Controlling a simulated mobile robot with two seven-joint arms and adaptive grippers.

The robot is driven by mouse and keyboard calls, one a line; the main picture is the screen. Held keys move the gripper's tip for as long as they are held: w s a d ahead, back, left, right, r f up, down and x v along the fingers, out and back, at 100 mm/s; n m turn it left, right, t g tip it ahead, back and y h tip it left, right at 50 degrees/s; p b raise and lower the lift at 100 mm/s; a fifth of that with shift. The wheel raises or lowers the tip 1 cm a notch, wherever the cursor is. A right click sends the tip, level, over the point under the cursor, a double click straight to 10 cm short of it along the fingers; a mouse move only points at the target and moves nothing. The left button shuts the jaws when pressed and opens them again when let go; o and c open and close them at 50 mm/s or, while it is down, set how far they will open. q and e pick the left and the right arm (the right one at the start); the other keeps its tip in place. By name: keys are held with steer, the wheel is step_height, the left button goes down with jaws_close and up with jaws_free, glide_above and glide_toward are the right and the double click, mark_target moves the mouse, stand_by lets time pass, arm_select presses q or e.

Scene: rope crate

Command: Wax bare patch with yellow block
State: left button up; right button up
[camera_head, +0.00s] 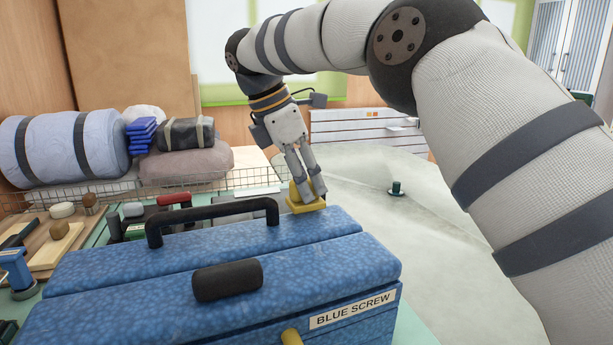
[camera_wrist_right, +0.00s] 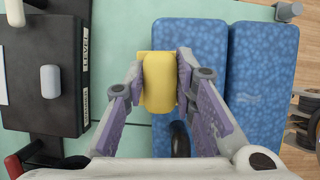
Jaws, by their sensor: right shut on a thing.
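My right gripper (camera_head: 307,192) is shut on a yellow block (camera_head: 303,207), with its fingers pointing down. In the head view the block appears by the far right end of a blue toolbox lid. In the right wrist view the yellow block (camera_wrist_right: 160,82) sits between the two purple-padded fingers of my right gripper (camera_wrist_right: 160,88) and overlaps the blue box. I cannot tell whether the block touches a surface. A pale grey canvas (camera_head: 400,240) spreads on the right; I cannot make out a bare patch on it. My left gripper is not in view.
The blue toolbox (camera_head: 130,262), labelled BLUE SCREW, fills the front, with a black handle (camera_head: 215,211) on top. A wire rack (camera_head: 250,180) with rolled bundles stands at the back left. A small dark green fitting (camera_head: 396,188) stands on the canvas.

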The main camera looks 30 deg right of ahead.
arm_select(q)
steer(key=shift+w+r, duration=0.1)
arm_select(e)
steer(key=shift+f, duration=0.4)
stand_by(0.4)
steer(key=shift+s+a+r+p, duration=0.1)
steer(key=shift+s+p, duration=0.1)
steer(key=shift+s, duration=0.35)
steer(key=shift+s+a+r+p, duration=0.1)
steer(key=shift+s+p, duration=0.1)
steer(key=shift+s, duration=0.3)
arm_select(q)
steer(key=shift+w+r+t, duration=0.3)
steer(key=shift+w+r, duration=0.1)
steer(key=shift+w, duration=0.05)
arm_select(e)
steer(key=shift+s+a+f, duration=0.1)
steer(key=shift+s, duration=0.7)
steer(key=shift+s+a+f, duration=0.1)
steer(key=shift+s+a, duration=0.05)
steer(key=shift+s, duration=0.8)
steer(key=shift+s+a, duration=0.15)
steer(key=shift+s, duration=0.75)
